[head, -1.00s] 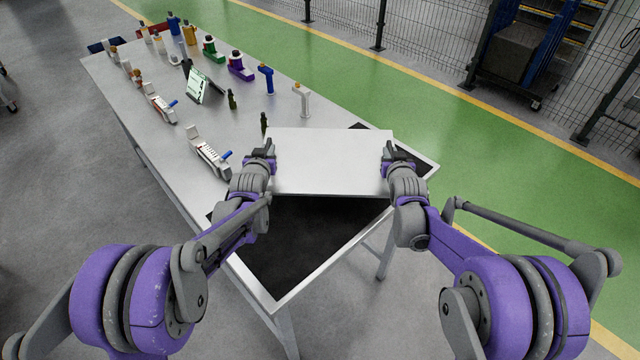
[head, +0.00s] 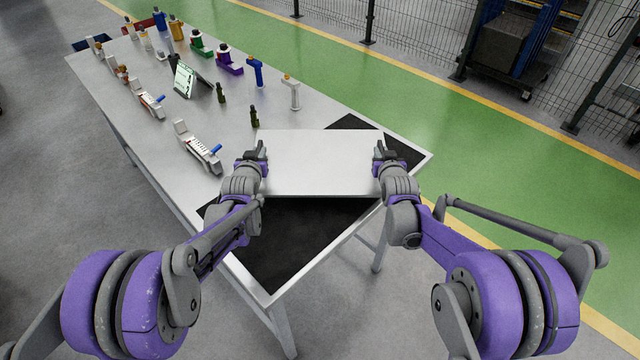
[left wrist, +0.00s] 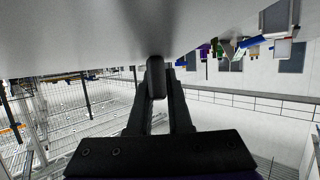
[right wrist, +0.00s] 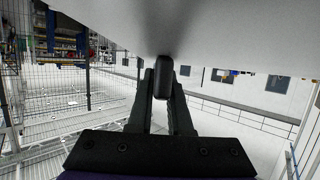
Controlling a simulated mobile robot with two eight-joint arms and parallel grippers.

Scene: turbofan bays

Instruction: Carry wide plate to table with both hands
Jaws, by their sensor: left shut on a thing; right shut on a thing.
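The wide plate (head: 318,162) is a flat, light grey rectangle held level between my two grippers in the head view. My left gripper (head: 256,155) is shut on its left edge, and my right gripper (head: 380,155) is shut on its right edge. In the left wrist view the plate (left wrist: 70,35) fills the top, with the jaws at its edge. In the right wrist view the plate (right wrist: 230,30) does the same. The table (head: 120,95) lies beneath, and the plate is over its dark mat (head: 290,245). I cannot tell whether plate and mat touch.
On the table beyond the plate stand a white clamp-like tool (head: 197,148), small dark bottles (head: 254,116), a tablet on a stand (head: 186,80), a blue tool (head: 255,70) and a white one (head: 292,92). The mat's near part is clear. A wire fence (head: 420,40) runs behind.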

